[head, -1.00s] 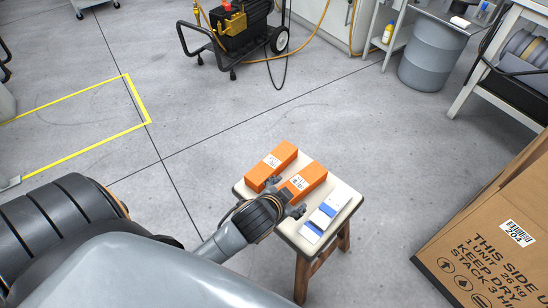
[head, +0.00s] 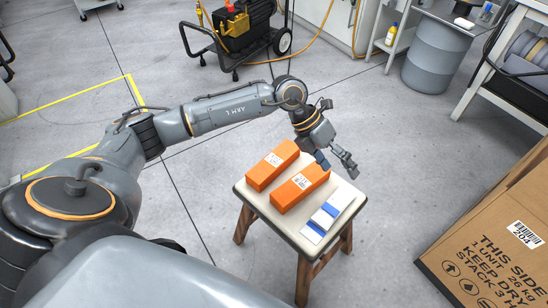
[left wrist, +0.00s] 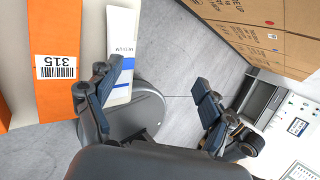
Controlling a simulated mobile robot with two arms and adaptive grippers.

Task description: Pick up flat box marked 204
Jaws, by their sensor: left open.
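Two orange flat boxes lie side by side on a small stool (head: 262,206). The left orange box (head: 265,171) has a label too small to read. The right orange box (head: 291,197) reads 315 in the left wrist view (left wrist: 55,98). A white and blue box (head: 332,208) lies beside it. A label reading 204 shows on the large cardboard carton (head: 480,250) at the right. My left gripper (head: 338,165) is open and empty above the stool's far right edge, near the right orange box. Its spread fingers show in the left wrist view (left wrist: 160,95). My right gripper is out of view.
A black and yellow wheeled machine (head: 243,32) stands at the back. A grey drum (head: 437,58) and a shelf rack (head: 530,90) stand at back right. Open concrete floor surrounds the stool. Stacked cartons (left wrist: 265,28) show in the left wrist view.

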